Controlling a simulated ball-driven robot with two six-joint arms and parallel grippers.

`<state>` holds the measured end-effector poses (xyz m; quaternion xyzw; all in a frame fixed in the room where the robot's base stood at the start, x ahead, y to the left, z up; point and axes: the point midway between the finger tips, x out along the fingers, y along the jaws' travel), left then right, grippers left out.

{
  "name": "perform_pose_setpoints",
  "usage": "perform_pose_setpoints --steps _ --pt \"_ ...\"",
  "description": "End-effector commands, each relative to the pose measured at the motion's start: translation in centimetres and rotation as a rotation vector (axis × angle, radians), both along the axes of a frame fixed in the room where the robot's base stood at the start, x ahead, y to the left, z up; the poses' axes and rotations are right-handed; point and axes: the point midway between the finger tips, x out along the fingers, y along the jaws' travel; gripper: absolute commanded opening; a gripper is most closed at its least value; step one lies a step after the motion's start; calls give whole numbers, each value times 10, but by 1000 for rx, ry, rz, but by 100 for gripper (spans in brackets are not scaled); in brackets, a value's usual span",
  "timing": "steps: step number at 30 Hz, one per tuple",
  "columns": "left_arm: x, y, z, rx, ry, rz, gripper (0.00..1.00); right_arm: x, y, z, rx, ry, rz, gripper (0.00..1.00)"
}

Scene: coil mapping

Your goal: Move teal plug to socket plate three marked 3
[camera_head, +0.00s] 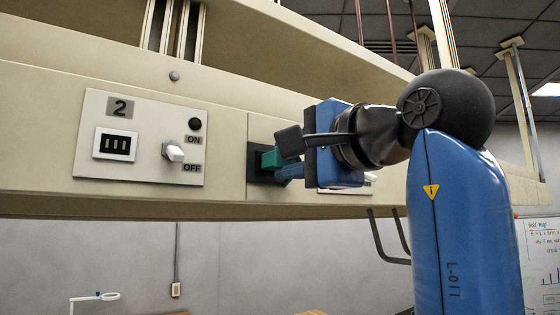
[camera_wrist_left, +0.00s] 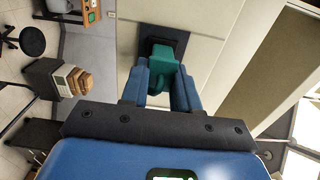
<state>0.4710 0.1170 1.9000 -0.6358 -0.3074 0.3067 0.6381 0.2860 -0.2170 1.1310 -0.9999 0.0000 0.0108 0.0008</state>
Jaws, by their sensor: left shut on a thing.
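The teal plug (camera_head: 270,159) is at a black square socket (camera_head: 256,171) on the beige panel, right of the plate marked 2. My left gripper (camera_head: 289,163) is shut on the plug. In the left wrist view the plug (camera_wrist_left: 164,68) sits between the two blue fingers, with its far end against the black socket (camera_wrist_left: 165,37). I cannot tell how deep it is seated. A pale plate (camera_head: 340,190) shows partly behind my left gripper; its marking is hidden, so I cannot tell whether it is plate 3. My right gripper is not in view.
Plate 2 (camera_head: 107,160) carries a slotted white socket (camera_head: 116,145) and an ON/OFF switch (camera_head: 174,153) that sticks out. The beige ledge overhangs the panel above. A bent dark rail (camera_head: 386,247) hangs below the panel. A stool (camera_wrist_left: 33,41) stands in the room.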

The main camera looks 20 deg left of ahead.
Motion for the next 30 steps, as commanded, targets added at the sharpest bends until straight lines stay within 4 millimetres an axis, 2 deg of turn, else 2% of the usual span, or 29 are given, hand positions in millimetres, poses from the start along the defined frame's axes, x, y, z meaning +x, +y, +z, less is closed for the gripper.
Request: perform_pose_setpoints --steps 30 --pt "-12 -15 -1 -2 0 1 0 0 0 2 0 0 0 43"
